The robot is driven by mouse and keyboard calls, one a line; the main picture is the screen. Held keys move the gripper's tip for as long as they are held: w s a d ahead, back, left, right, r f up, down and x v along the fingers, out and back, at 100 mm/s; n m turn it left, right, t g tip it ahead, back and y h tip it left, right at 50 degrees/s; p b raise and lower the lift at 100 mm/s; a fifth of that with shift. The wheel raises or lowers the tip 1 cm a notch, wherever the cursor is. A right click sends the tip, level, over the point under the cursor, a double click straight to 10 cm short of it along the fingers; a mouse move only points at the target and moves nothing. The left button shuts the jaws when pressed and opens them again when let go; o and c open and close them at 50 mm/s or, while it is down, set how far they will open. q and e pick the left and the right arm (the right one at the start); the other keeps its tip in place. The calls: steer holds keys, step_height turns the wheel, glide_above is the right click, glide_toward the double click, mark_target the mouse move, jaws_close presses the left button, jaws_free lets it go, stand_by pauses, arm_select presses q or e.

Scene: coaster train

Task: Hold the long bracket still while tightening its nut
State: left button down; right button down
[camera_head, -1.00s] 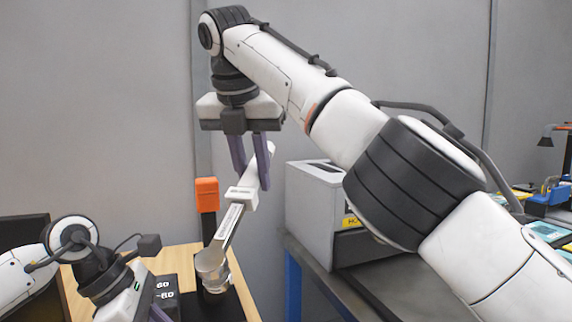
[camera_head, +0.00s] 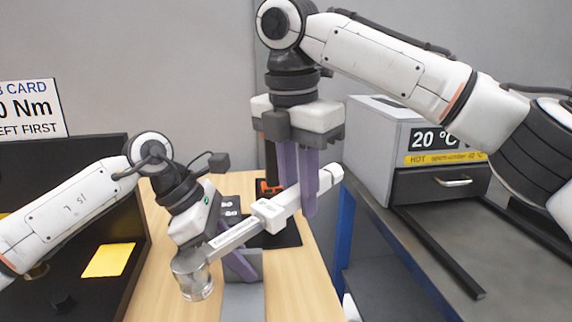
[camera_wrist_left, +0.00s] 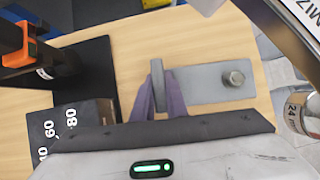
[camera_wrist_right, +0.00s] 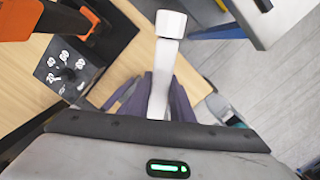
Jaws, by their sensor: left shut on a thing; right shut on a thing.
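The long bracket is a grey plate (camera_head: 243,298) lying on the wooden table, with an upright flange. In the left wrist view the plate (camera_wrist_left: 200,88) carries a nut (camera_wrist_left: 233,78) near its right end. My left gripper (camera_head: 236,262) is shut on the upright flange, one finger on each side. My right gripper (camera_head: 303,205) is shut on the handle of a torque wrench (camera_head: 268,212), which tilts down to the left. The wrench's socket (camera_head: 193,277), marked 24, hangs beside the bracket in the head view, apart from the nut. The right wrist view shows the handle (camera_wrist_right: 160,75) between the fingers.
A black board with an orange-and-black tool (camera_wrist_left: 25,48) and a numbered dial (camera_wrist_right: 68,65) lies behind the bracket. A grey oven reading 20 °C (camera_head: 405,150) stands on the right bench. A dark panel with a yellow note (camera_head: 108,260) is at left.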

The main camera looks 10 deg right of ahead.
steer(key=s+d+f+m+y, duration=0.1)
steer(key=s+d+f+m, duration=0.2)
steer(key=d+f, duration=0.4)
steer(key=shift+s+f+g, duration=0.3)
steer(key=shift+s+f, duration=0.2)
steer(key=shift+f, duration=2)
stand_by(2.1)
steer(key=shift+s+d+f+m, duration=0.1)
steer(key=shift+s+d+m, duration=0.1)
steer(key=shift+s+m, duration=0.3)
steer(key=shift+s+d+m, duration=0.25)
steer(key=shift+s+m, duration=0.05)
steer(key=shift+s, duration=0.45)
steer(key=shift+s+d+f+m, duration=0.1)
steer(key=shift+s+d+m, duration=0.1)
steer(key=shift+s+m, duration=0.3)
stand_by(1.0)
